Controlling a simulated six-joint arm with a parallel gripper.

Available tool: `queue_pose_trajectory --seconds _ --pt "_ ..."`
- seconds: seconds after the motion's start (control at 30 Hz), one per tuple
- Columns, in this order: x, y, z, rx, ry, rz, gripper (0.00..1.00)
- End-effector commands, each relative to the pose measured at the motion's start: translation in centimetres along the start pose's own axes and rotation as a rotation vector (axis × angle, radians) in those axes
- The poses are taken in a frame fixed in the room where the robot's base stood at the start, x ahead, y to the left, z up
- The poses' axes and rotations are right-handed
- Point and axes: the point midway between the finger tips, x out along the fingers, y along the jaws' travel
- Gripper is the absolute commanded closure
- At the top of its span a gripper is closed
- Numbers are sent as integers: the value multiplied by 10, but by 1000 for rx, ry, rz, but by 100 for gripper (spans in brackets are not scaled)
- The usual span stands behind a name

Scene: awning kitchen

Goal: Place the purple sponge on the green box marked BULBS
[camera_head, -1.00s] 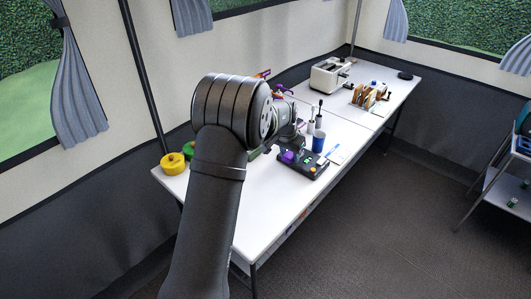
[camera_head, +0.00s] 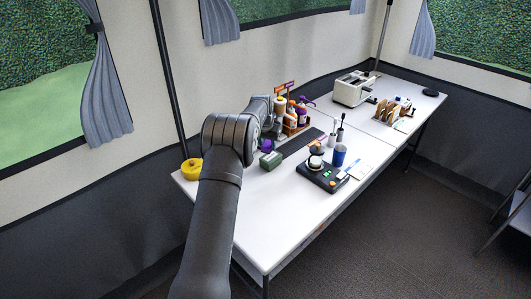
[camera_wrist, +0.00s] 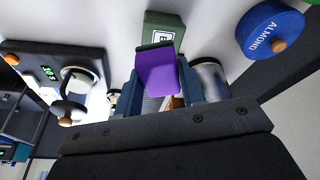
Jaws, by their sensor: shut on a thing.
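The purple sponge (camera_wrist: 165,74) is between the jaws of my gripper (camera_wrist: 163,88) in the wrist view, and the gripper is shut on it. In the head view the sponge (camera_head: 266,146) shows just above and beside the green box (camera_head: 271,160), partly hidden by my arm. The green box (camera_wrist: 164,27) lies just beyond the sponge in the wrist view. Only the start of its label, a "B", shows; the sponge covers the rest. I cannot tell whether the sponge touches the box.
A black scale (camera_head: 322,177) carries a round, pale-topped item (camera_head: 315,159). Bottles (camera_head: 296,115) stand in a rack behind the box. A yellow-lidded container (camera_head: 191,168) is at left.

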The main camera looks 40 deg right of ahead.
Motion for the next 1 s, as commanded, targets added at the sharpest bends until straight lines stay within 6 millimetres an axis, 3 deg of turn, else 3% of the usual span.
queue_pose_trajectory --seconds 0.23,0.5,1.0 --pt "13 -11 0 1 -1 1 85" --pt "46 -11 10 1 -2 1 85" --pt "53 -11 11 1 0 1 85"
